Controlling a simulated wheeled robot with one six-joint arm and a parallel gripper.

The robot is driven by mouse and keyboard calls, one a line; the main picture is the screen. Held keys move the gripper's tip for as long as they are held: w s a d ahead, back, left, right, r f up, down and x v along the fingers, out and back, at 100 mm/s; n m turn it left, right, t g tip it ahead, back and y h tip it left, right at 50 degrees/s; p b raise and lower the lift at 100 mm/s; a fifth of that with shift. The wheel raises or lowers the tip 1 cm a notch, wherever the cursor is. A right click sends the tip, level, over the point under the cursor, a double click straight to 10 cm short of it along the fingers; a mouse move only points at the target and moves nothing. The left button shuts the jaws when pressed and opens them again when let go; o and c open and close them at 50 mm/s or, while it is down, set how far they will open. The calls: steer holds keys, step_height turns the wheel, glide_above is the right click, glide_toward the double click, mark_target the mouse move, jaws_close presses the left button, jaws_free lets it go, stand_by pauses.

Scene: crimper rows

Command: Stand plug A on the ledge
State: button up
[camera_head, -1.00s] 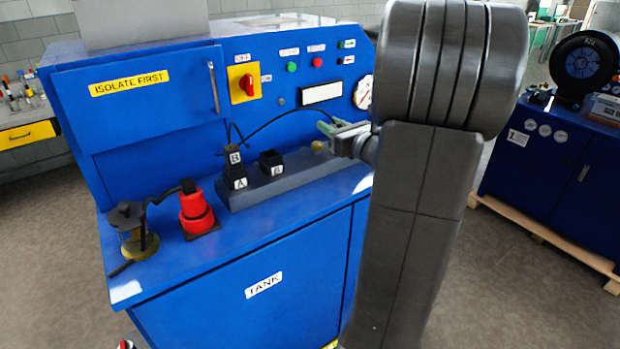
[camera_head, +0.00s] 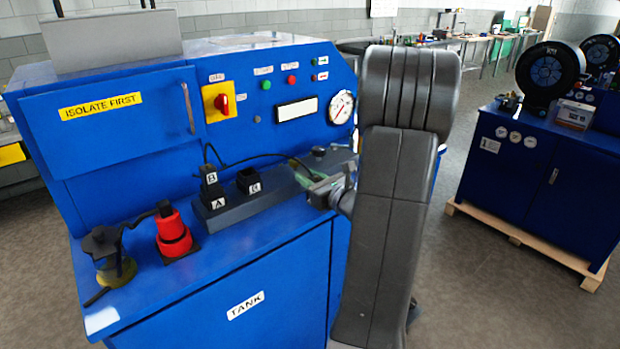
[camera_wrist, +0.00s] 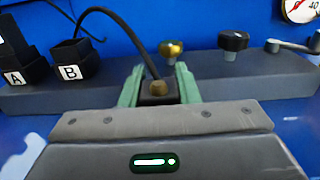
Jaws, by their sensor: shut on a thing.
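My gripper (camera_head: 312,183) has green fingers and is shut on a dark plug (camera_wrist: 150,99). In the wrist view the plug sits between the fingers, with a brownish round end facing the camera and a black cable running up from it. Its letter is hidden, so I cannot confirm it is plug A. The long grey ledge (camera_head: 235,212) runs along the back of the blue bench; the held plug is in front of it, and contact cannot be told. A plug marked B (camera_head: 210,175) stands in the socket marked A (camera_head: 217,202). The socket marked B (camera_head: 249,182) looks empty.
On the ledge past my gripper are a brass knob (camera_wrist: 171,48), a black knob (camera_wrist: 233,40) and a lever (camera_wrist: 290,46).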

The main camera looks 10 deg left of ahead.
steer(key=shift+f, duration=0.1)
steer(key=shift+f+b, duration=0.15)
steer(key=shift+b, duration=0.15)
steer(key=o, duration=1)
steer(key=shift+r+p, duration=0.35)
steer(key=shift+p, duration=0.05)
steer(key=b+v, duration=0.2)
steer(key=v, duration=1)
steer(key=shift+f, duration=0.1)
